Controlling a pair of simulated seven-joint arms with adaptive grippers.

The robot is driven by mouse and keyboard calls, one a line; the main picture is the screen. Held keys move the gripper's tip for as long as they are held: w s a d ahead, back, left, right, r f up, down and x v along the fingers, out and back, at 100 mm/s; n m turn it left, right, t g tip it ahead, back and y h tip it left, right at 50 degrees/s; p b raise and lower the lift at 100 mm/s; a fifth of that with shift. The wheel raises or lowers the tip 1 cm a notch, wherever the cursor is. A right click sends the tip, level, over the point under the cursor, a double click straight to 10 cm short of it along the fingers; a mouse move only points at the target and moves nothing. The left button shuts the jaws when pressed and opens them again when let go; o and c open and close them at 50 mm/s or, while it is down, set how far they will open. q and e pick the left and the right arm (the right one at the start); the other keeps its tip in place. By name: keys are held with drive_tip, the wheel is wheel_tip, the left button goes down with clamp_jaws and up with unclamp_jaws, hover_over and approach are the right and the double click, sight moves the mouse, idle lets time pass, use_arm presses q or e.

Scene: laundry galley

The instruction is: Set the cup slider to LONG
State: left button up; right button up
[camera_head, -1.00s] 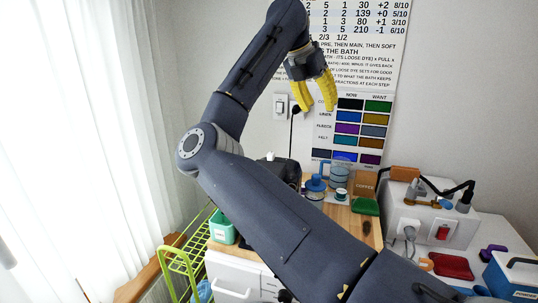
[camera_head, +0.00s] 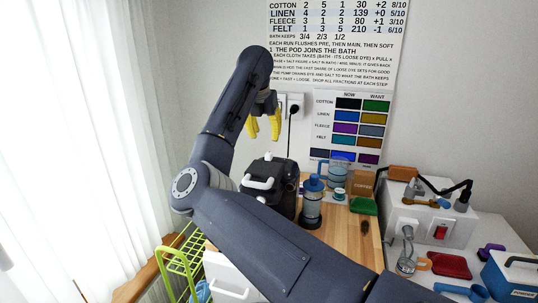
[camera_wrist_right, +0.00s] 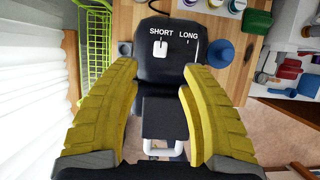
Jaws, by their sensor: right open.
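The black machine (camera_head: 284,172) stands on the wooden counter, partly hidden behind my right arm. In the right wrist view its dark top (camera_wrist_right: 172,66) carries the white labels SHORT and LONG. The white cup slider (camera_wrist_right: 160,48) sits under SHORT, at the left end; only a small white tick shows under LONG. My right gripper (camera_head: 263,126) is open and empty, its yellow fingers pointing down above the machine. In the right wrist view the gripper (camera_wrist_right: 161,70) frames the machine top, its fingertips apart on either side below the slider. My left gripper is not in view.
A blue-lidded jar (camera_head: 312,207), a blue-handled pitcher (camera_head: 333,174) and a coffee bag (camera_head: 363,184) stand right of the machine. A green wire rack (camera_head: 178,262) is at the left. A white box with a red switch (camera_head: 440,232) stands at the right.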

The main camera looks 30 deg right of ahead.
sight(269, 153)
drive_tip(key=x, duration=1)
drive_tip(key=shift+o, duration=0.2)
clamp_jaws()
